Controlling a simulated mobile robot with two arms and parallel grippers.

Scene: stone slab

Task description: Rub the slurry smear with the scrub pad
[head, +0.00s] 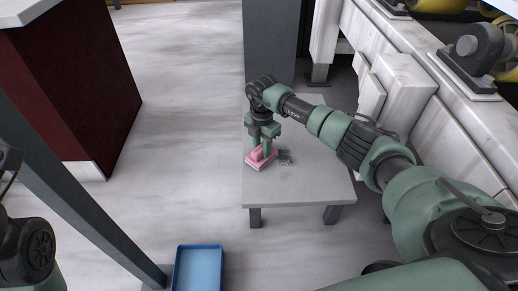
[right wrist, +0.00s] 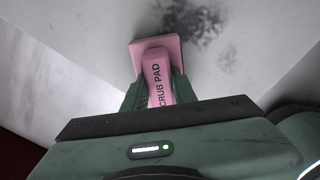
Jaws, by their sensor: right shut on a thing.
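The pink scrub pad (head: 259,163) has a raised handle lettered "SCRUB PAD" and is at the left part of the grey stone slab (head: 310,180). My right gripper (head: 264,150) is shut on the pad's handle; its fingers flank the handle (right wrist: 157,82) in the right wrist view. The dark grey slurry smear (head: 285,157) lies on the slab just right of the pad. In the right wrist view the smear (right wrist: 192,20) is beyond the pad, with a fainter patch to the right. I cannot tell whether the pad touches the slab. My left gripper is not in view; only part of that arm shows.
A blue tray (head: 198,268) stands on the floor at the slab's lower left. A dark red cabinet (head: 75,85) is at the far left, and white machinery (head: 395,85) runs along the right. A grey column (head: 270,40) rises behind the slab. The slab's front is clear.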

